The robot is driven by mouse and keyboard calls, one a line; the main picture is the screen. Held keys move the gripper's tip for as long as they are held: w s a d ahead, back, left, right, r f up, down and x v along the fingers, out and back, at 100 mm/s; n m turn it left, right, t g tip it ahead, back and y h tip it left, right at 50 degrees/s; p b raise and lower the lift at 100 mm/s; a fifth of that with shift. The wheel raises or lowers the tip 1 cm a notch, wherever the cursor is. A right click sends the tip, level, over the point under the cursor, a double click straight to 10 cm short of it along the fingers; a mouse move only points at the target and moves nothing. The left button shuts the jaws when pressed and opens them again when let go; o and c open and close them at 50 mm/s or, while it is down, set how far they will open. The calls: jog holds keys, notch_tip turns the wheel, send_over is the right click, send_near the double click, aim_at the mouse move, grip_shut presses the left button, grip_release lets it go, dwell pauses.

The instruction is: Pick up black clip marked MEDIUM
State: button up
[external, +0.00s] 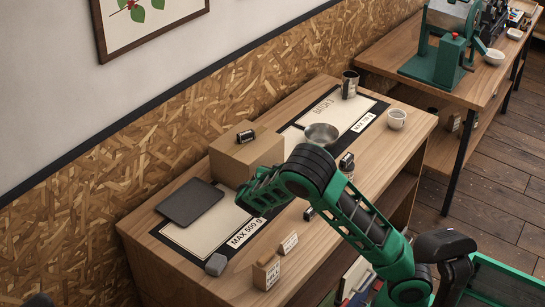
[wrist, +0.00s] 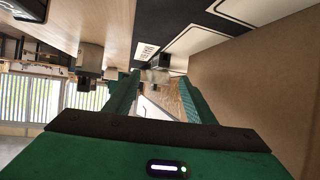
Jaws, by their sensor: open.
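Three small black clip-like things show in the external view, and their markings are too small to read. One black clip (external: 246,136) lies on top of the cardboard box. Another dark one (external: 346,161) stands on the bench right of the metal bowl. A third (external: 309,214) lies near the bench's front edge, partly behind my arm. My gripper (external: 251,200) is over the bench in front of the box, with its fingertips hard to make out there. In the wrist view my gripper (wrist: 160,78) has its green fingers apart, with no held object visible between them.
The cardboard box (external: 228,158) stands close behind my gripper. A dark flat tablet-like slab (external: 190,203), a metal bowl (external: 321,132), a steel cup (external: 350,84), a white cup (external: 396,118) and small wooden blocks (external: 265,272) are on the bench.

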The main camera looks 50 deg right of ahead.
jog(key=x, duration=1)
jog(key=shift+w+d+f, duration=0.2)
jog(key=shift+d, duration=0.05)
grip_shut()
